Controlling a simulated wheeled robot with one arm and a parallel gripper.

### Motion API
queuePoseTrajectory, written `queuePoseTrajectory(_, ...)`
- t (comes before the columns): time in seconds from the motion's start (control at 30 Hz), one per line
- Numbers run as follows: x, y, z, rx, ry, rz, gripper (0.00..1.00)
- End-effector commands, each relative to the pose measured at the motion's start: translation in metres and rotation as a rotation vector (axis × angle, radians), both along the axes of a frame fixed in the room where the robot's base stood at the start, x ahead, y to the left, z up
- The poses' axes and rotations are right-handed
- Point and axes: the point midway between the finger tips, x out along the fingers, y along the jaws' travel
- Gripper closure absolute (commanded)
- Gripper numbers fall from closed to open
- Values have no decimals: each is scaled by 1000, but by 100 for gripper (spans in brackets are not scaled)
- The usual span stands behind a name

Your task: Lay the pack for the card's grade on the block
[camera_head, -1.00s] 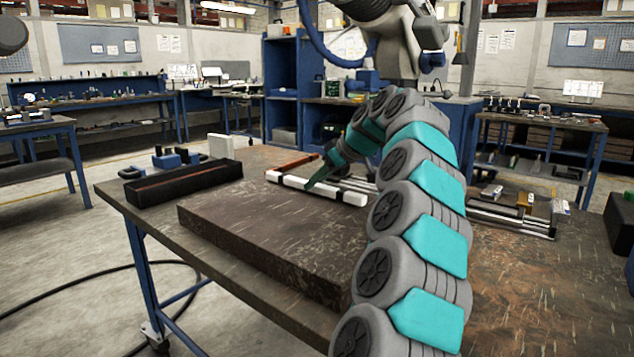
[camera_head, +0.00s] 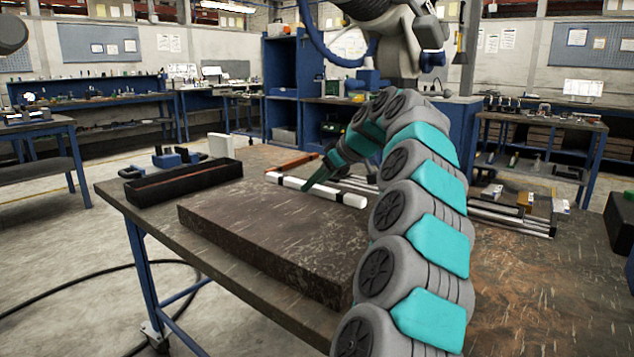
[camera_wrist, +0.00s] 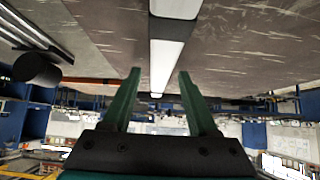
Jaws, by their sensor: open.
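A long white bar with black bands (camera_head: 290,183), which looks like a pack, lies on the table behind the dark, scuffed block (camera_head: 250,225). My gripper (camera_head: 318,181) is at the bar with its green fingers pointing down. In the wrist view my gripper (camera_wrist: 159,73) is open, and the white bar (camera_wrist: 165,62) runs lengthwise between and beyond the fingers. I cannot tell whether either finger touches it. The top of the block is bare where I see it; my arm hides its right part. A plain white upright plate (camera_head: 221,146) stands at the back left; I cannot tell whether it is the card.
A long black open box (camera_head: 185,184) sits left of the block, with blue-and-black items (camera_head: 178,158) behind it. An orange-brown strip (camera_head: 291,165) lies behind the bar. Metal rails (camera_head: 510,219) with small pieces lie at the right. Bare table is at the front right.

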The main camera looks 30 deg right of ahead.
Motion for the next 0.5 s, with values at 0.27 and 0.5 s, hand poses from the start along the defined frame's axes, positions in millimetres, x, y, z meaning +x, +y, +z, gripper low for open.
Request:
queuePoseTrajectory(0.27, -25, -10, 27, -2, -4, -4, 41)
queuePoseTrajectory(0.5, -51, -19, 57, -3, -5, -5, 41)
